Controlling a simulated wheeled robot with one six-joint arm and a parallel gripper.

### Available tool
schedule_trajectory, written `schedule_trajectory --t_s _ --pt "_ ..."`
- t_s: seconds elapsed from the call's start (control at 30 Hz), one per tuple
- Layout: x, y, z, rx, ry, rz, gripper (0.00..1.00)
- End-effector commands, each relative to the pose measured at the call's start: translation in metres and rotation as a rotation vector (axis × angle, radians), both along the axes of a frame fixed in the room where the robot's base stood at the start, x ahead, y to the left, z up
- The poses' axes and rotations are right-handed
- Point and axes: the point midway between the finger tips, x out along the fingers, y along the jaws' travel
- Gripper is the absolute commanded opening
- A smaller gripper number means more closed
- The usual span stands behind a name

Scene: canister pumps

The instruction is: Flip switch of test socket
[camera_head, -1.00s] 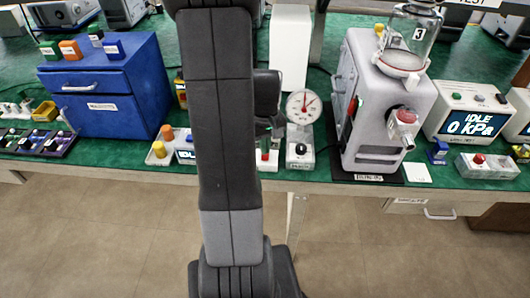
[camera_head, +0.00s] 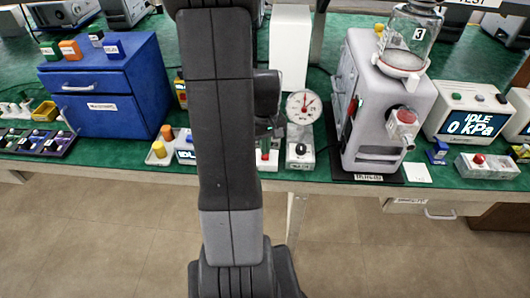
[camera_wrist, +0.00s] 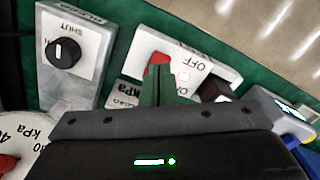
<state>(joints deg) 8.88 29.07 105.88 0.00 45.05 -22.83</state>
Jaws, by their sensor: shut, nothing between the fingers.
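The test socket is a white block (camera_wrist: 203,68) in the wrist view, with OFF lettering and a red switch (camera_wrist: 158,60) on its face. In the head view a small white box with a red part (camera_head: 267,160) stands at the table's front edge, partly hidden by my arm. My gripper (camera_wrist: 157,88) is shut and empty. Its narrow fingertips are right at the red switch in the wrist view and cover part of it. I cannot tell whether they touch it, nor which way the switch is tilted. The head view mostly hides my gripper behind my arm.
Beside the socket is a valve box with a black knob (camera_wrist: 63,53) marked SHUT. A round gauge (camera_head: 303,107) stands above it. A grey pump (camera_head: 390,100) is to the right, a blue drawer cabinet (camera_head: 110,90) to the left. Floor is clear in front.

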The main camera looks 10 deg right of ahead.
Motion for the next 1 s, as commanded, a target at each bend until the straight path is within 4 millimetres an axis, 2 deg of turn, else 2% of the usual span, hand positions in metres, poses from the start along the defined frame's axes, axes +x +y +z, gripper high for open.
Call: schedule_trajectory --t_s 1.0 --pt "0.0 0.0 -0.013 0.0 0.0 0.0 0.0"
